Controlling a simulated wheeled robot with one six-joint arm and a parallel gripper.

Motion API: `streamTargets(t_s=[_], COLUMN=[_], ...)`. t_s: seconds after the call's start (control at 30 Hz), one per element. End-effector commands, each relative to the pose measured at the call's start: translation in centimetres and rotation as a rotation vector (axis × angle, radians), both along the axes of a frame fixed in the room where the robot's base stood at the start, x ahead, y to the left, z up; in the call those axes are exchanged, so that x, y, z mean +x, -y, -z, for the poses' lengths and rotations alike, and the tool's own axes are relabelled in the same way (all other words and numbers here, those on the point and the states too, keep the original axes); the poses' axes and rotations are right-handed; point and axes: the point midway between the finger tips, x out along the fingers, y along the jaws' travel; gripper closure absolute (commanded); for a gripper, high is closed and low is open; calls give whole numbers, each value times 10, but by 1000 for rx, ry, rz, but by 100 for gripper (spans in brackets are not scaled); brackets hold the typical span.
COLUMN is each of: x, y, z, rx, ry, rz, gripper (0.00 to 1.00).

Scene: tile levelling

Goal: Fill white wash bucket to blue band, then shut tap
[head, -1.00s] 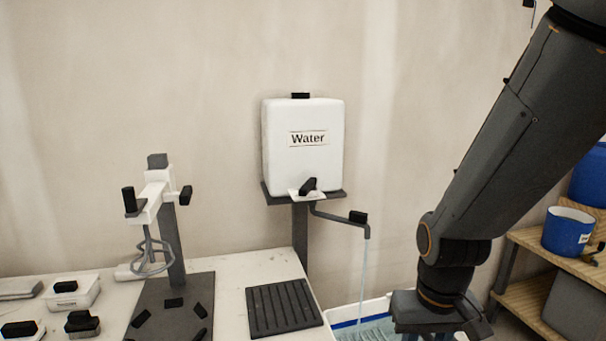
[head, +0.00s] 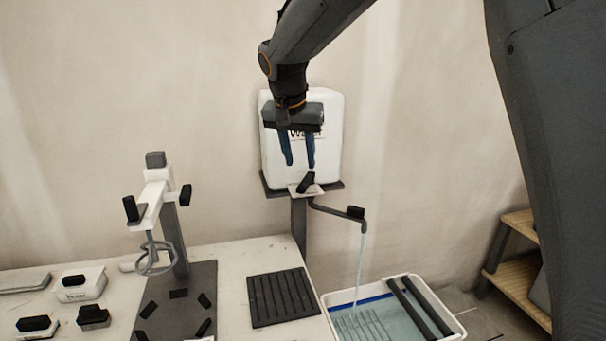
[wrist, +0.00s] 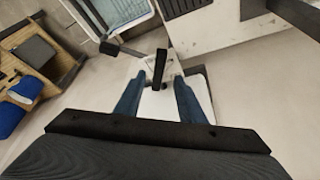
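The white wash bucket (head: 336,296) stands at lower right in the head view, with a blue band (head: 360,302) along its inner wall. Its water surface (head: 375,320) lies close below the band; I cannot tell whether it touches it. A thin stream (head: 361,262) runs from the spout (head: 338,211) into it. The white water tank (head: 331,150) carries a tap with a black lever (head: 306,182), tilted in the head view; the lever also shows in the wrist view (wrist: 160,67). My gripper (head: 300,165) is open and empty, its blue fingers just above the lever, one to either side.
Two dark bars lie across the bucket's right part, and a ribbed rack stands in the water. A black grooved mat (head: 283,298) lies on the white bench (head: 235,258). A mixer stand (head: 172,230) is at left. Wooden shelves (head: 518,270) stand at right.

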Motion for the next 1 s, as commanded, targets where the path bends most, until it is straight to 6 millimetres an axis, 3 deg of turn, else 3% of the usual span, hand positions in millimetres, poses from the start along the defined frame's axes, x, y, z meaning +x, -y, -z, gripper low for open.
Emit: streamTargets(t_s=[0.5,0.87,1.0], x=[24,27,27], y=[8,9,9], z=[62,69,69], rx=[-1,1,1], ry=[-2,-1,-1], rz=[2,1,1], gripper=[64,64,84])
